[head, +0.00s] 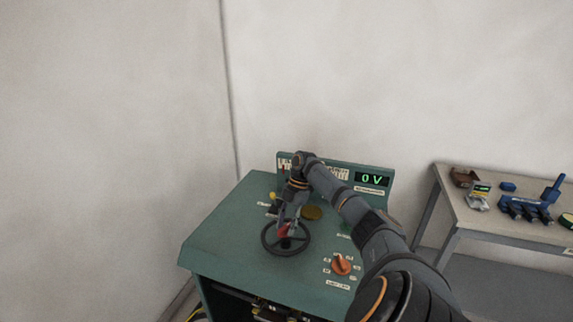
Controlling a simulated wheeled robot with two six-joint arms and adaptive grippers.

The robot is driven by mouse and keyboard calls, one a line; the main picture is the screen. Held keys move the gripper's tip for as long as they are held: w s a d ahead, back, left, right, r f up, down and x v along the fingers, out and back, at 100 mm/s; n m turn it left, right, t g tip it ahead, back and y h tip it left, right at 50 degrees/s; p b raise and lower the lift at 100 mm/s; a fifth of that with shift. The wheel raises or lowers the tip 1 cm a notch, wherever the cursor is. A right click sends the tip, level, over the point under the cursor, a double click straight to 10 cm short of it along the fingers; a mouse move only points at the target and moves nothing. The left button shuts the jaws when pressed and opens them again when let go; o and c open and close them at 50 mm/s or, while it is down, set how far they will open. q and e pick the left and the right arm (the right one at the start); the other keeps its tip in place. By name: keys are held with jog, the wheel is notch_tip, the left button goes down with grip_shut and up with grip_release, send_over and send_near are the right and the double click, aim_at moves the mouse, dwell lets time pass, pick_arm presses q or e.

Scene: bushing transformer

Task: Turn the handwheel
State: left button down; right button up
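The handwheel (303,249) is a dark ring with spokes on the sloped top of a green console (216,247). A red part (284,230) shows at its far left side, between my fingers and the rim. My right gripper (287,222) points down at this red part from above. The fingers overlap it, and the picture is too small to tell whether they are closed on it. My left gripper is not in view.
A display (372,179) on the console's back panel reads 0 V. An orange rotary knob (341,265) sits to the right of the wheel. A grey table (492,222) at the right carries blue parts (530,205) and small items.

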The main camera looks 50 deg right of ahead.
jog(key=v, duration=0.7)
jog(key=shift+r, duration=0.3)
jog(key=shift+s+d, duration=0.1)
dwell(0.3)
